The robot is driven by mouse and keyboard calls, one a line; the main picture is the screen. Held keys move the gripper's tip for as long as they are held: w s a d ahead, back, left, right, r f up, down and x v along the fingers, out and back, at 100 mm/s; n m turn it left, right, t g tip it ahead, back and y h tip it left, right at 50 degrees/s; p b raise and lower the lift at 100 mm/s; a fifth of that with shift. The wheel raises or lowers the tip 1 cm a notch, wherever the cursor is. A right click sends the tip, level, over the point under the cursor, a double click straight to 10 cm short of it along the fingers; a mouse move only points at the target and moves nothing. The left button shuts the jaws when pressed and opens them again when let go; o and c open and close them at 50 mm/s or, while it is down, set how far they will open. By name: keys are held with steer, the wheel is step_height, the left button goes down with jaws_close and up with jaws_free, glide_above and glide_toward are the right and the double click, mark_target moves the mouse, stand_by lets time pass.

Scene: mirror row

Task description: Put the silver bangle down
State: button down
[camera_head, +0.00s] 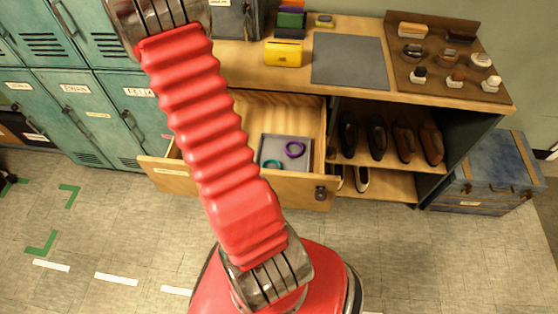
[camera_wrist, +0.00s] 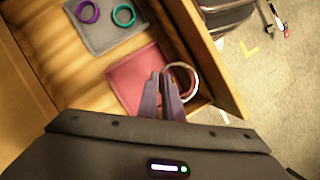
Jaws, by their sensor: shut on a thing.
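In the wrist view, my gripper (camera_wrist: 167,88) is shut on the silver bangle (camera_wrist: 194,74), a thin pale ring at the fingertips. The bangle shows over the right edge of a pink-red mat (camera_wrist: 123,78) in the open drawer, near the drawer's wall (camera_wrist: 222,75). Whether it touches the mat or the wall I cannot tell. In the head view, the open drawer (camera_head: 313,180) shows, but my red arm covers its left part; the gripper and the silver bangle are hidden there.
A grey mat (camera_head: 274,146) in the drawer holds a purple bangle (camera_head: 294,150) and a teal bangle (camera_head: 272,164). Shoes stand on shelves to the right (camera_head: 400,172). Green lockers (camera_head: 90,110) stand at the left. A blue trunk (camera_head: 490,178) sits at the right.

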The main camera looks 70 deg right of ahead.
steer(key=s+d+f, duration=0.1)
steer(key=s+d, duration=0.2)
steer(key=s, duration=0.5)
steer(key=s+d+f, duration=0.2)
steer(key=s+d, duration=0.2)
steer(key=s, duration=0.4)
steer(key=n+h, duration=0.2)
steer(key=n, duration=0.5)
glide_above(298, 167)
steer(key=w, duration=0.2)
step_height(298, 167, down, 6)
steer(key=r, duration=0.1)
steer(key=shift+s+f, duration=0.15)
steer(key=shift+f, duration=0.1)
steer(key=shift+f, duration=0.1)
steer(key=shift+f, duration=2.85)
steer(key=shift+f, duration=2.05)
